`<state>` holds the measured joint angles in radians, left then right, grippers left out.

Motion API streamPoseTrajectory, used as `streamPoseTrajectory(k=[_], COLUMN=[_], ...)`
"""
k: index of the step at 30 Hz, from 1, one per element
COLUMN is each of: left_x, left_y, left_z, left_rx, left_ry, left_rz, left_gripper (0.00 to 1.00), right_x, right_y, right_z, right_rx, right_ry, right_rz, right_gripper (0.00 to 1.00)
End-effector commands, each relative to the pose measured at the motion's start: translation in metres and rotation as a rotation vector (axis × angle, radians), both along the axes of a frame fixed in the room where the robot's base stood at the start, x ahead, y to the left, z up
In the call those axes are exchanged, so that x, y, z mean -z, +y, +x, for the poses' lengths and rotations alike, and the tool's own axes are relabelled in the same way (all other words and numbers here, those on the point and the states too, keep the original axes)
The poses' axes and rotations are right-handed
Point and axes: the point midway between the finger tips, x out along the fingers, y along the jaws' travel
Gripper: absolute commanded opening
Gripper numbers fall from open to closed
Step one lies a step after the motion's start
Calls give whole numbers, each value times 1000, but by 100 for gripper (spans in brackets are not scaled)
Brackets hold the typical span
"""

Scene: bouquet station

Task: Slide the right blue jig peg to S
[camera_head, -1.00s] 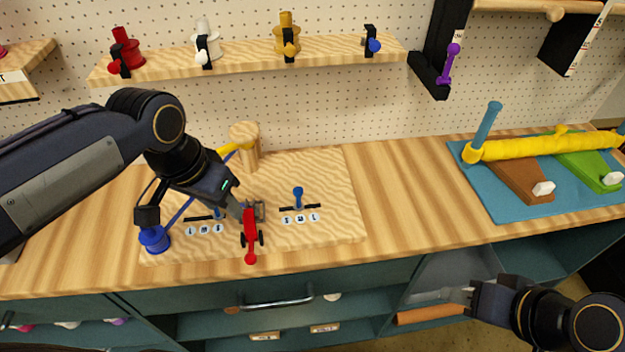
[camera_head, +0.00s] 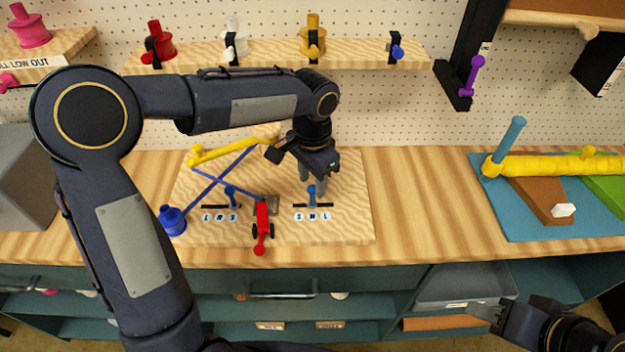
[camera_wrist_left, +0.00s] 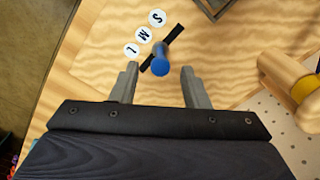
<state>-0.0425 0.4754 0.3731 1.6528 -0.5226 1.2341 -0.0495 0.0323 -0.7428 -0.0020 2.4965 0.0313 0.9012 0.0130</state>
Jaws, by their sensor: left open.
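The right blue jig peg (camera_head: 311,192) stands in a black slot (camera_head: 327,205) on the wooden jig board. Discs S, M and L (camera_head: 312,216) lie along the slot's front, S on the left. The peg looks near the slot's middle, by M. In the left wrist view, the blue peg (camera_wrist_left: 160,62) shows between the fingers of my left gripper (camera_wrist_left: 160,84). My left gripper (camera_head: 312,178) is open above the peg, one finger to each side; contact cannot be told. My right gripper (camera_head: 485,312) is low at the right, away from the board; its jaws are unclear.
A red clamp (camera_head: 262,222) stands just left of the slot. Further left are another blue peg (camera_head: 230,191), a blue spool (camera_head: 172,219) and crossed blue and yellow stems. A blue mat (camera_head: 490,220) with yellow roll lies right. Bare table lies between.

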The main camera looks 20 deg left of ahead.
Motion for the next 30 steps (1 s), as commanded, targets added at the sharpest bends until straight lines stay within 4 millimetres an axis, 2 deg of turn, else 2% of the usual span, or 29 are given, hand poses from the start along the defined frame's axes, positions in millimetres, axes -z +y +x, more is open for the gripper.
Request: streamPoseTrajectory(k=[4,12,21,30], left_x=[9,11,10,10], left_y=[0,0,0,4], left_z=[0,0,0,-1], left_rx=[0,0,0,-2], left_ry=[0,-1,-1,-1], left_rz=[0,-1,-1,0], left_gripper=[42,40,1,0], right_x=[-1,-1,-1,0], right_y=[0,0,0,0], right_z=[0,0,0,0], right_rx=[0,0,0,0], right_ry=[0,0,0,0], right_rz=[0,0,0,0], right_gripper=[36,36,36,36])
